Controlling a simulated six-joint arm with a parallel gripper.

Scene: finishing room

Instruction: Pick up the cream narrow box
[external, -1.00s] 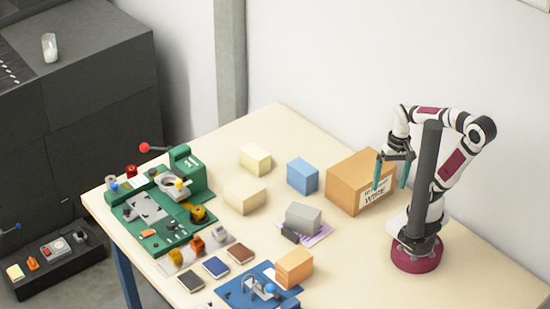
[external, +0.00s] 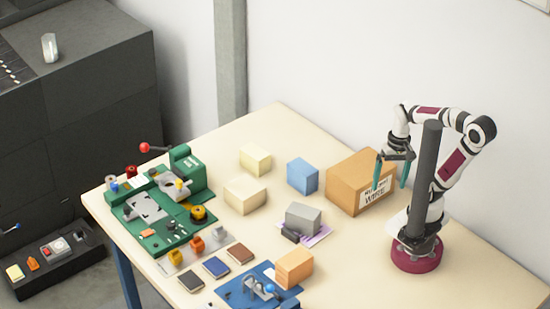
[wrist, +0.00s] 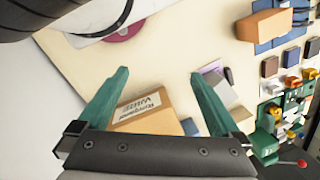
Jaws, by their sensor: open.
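A cream box (external: 245,195) lies on the table between the green machine and the blue box in the external view. A smaller pale-yellow box (external: 255,159) stands behind it; which of the two counts as narrow is hard to tell. My gripper (external: 390,187) is at the right, high beside the cardboard carton and well away from both boxes. In the wrist view my gripper (wrist: 158,75) has its two teal fingers spread, with nothing held between them.
A cardboard carton (external: 360,182), a blue box (external: 303,176) and a grey box (external: 303,218) stand between my arm and the cream box. An orange box (external: 294,267) is by a blue fixture at the front. A green machine (external: 150,215) fills the left.

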